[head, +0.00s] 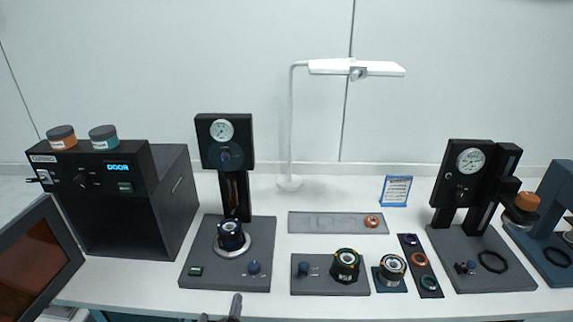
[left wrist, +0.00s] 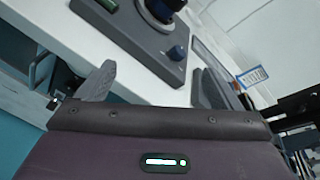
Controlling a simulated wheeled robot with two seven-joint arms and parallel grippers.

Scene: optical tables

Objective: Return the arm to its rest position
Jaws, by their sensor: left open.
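My left gripper (head: 222,312) shows only as fingertips at the bottom edge of the head view, at the front edge of the white table (head: 165,298). In the left wrist view the left gripper (left wrist: 152,86) has its two grey fingers wide apart with nothing between them. The table's front edge runs behind them. The rest of the left arm is hidden below the head view. My right gripper is not in view.
A gauge press (head: 224,148) holds a dark blue cylinder. Cylinders on small bases, a strip of rings (head: 420,267), another gauge press (head: 466,180) and a lamp (head: 291,130) stand rightward.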

